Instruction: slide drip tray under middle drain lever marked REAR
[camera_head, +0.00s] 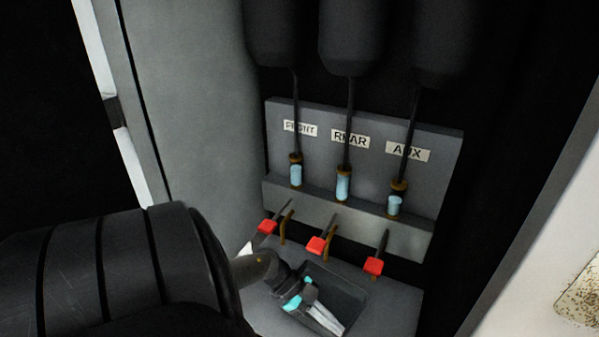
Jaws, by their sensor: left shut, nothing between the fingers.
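The dark grey drip tray (352,291) lies on the grey floor of the bay, below the red-tipped levers, roughly beneath the REAR and AUX ones. The middle lever (316,244) has a red handle and sits below the REAR label (350,139). My left gripper (332,324) reaches in from the left, with its shut, empty fingers over the tray's near part. I cannot tell whether the fingers touch the tray. The gripper hides the tray's near left side. My right gripper is not in view.
A left lever (267,226) below the FRONT label and a right lever (373,266) below AUX flank the middle one. Brown spouts hang by the left and middle levers. A grey wall (190,90) bounds the left; a pale panel (540,240) stands right.

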